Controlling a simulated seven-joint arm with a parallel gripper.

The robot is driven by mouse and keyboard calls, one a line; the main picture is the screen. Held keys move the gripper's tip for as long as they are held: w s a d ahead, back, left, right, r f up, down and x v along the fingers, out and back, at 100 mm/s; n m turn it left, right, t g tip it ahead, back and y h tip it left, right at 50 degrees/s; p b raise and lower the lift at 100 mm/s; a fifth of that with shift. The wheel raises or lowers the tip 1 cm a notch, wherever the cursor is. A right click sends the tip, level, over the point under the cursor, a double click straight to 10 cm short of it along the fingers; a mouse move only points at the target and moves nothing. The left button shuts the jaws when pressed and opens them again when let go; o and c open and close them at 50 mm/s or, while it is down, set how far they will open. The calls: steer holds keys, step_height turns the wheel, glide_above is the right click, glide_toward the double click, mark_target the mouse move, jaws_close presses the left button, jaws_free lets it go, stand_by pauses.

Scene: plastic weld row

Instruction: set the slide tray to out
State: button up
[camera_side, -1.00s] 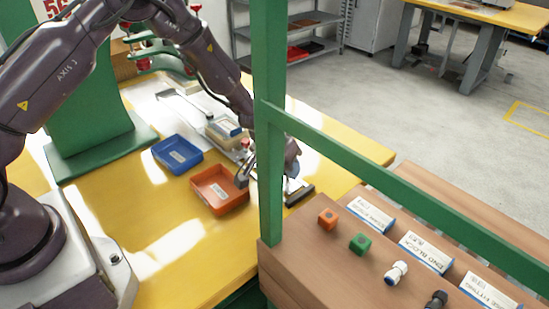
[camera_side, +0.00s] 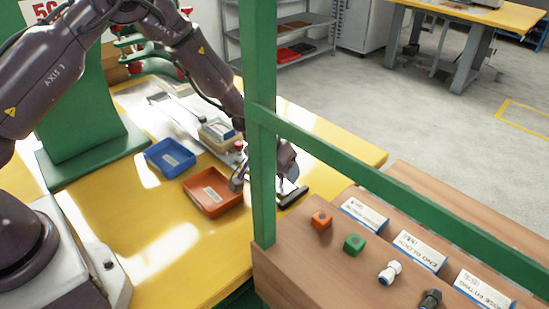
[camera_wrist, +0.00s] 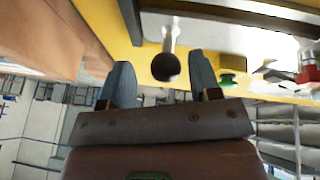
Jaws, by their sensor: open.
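The slide tray shows in the side view as a pale metal plate with a dark bar (camera_side: 293,197) at its near right end. The green post hides part of it. In the wrist view, a black ball knob (camera_wrist: 166,67) on a short pale rod stands out from a grey metal edge (camera_wrist: 225,18). My gripper (camera_wrist: 160,62) is open, with one blue-grey finger on each side of the knob and a visible gap to each. In the side view my gripper is low beside the tray, partly behind the post, and its fingertips are hard to make out.
An orange bin (camera_side: 212,192) and a blue bin (camera_side: 170,157) sit on the yellow table left of my gripper. A green post (camera_side: 262,180) and rail stand in front. A brown shelf (camera_side: 300,275) at the right holds several small parts and labels.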

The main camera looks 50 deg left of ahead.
steer(key=v, duration=1.2)
steer(key=shift+r, duration=0.25)
steer(key=shift+s, duration=0.15)
steer(key=s+a+r+m, duration=0.1)
steer(key=s+a+r, duration=0.1)
steer(key=s+r, duration=0.7)
steer(key=s+a+r+m+y, duration=0.1)
steer(key=s+a+r, duration=0.1)
steer(key=s+r, duration=0.7)
steer(key=s, duration=0.6)
steer(key=shift+s+r+m+t, duration=0.2)
steer(key=shift+r+m+t, duration=0.1)
steer(key=shift+t, duration=0.1)
